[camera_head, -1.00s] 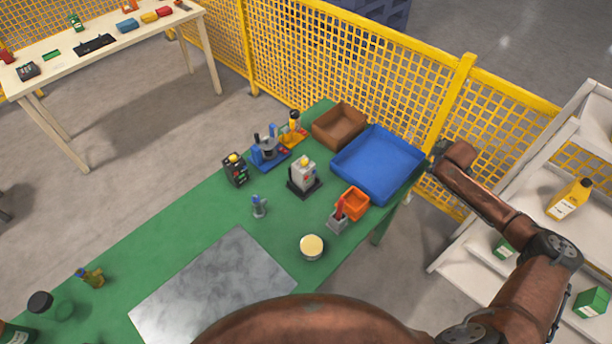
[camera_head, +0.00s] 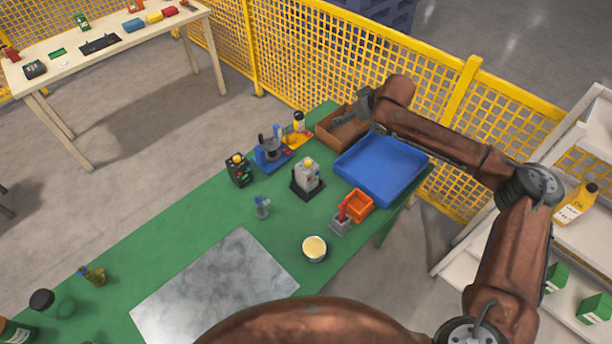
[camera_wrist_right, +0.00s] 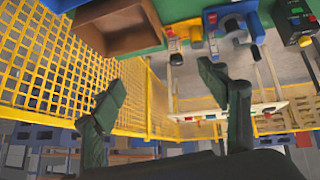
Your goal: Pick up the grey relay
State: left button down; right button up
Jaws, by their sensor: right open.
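A grey block-shaped unit (camera_head: 309,175) with a small yellow part on top stands on a dark base on the green table, left of the blue tray. I cannot tell whether it is or holds the grey relay; no other relay is clearly seen. My right gripper (camera_head: 364,106) is at the brown bin (camera_head: 333,132) at the table's far end, apart from the grey unit. In the right wrist view my right gripper (camera_wrist_right: 170,95) is open and empty between its dark fingers. My left gripper is not in view.
A blue tray (camera_head: 345,165), an orange bin (camera_head: 371,207) and a round pale-topped tin (camera_head: 314,248) stand near the grey unit. A blue fixture (camera_head: 270,152) and a dark button box (camera_head: 238,170) are beside it. A yellow mesh fence (camera_head: 290,60) runs behind the table.

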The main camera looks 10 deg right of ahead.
aim_at(313, 170)
jog(key=s+a+r, duration=0.1)
jog(key=a, duration=0.5)
jog(key=s+a+f+g, duration=0.1)
jog(key=s+a+f, duration=0.1)
jog(key=f, duration=0.3)
jog(key=s+a+f+g+p, duration=0.1)
jog(key=s+a+f, duration=0.1)
jog(key=f, duration=0.3)
jog(key=s+a+f+g+p, duration=0.1)
jog(key=s+a+f+g, duration=0.1)
jog(key=f, duration=0.4)
jog(key=shift+s+a+n, duration=0.3)
jog(key=shift+s, duration=0.15)
jog(key=shift+f, duration=0.5)
jog(key=x, duration=0.7)
jog(key=shift+w+a+f+b, duration=0.1)
jog(key=shift+w+a+b, duration=0.05)
jog(key=shift+a+b, duration=0.15)
jog(key=shift+c, duration=0.3)
jog(key=c, duration=1.5)
jog(key=shift+d, duration=0.1)
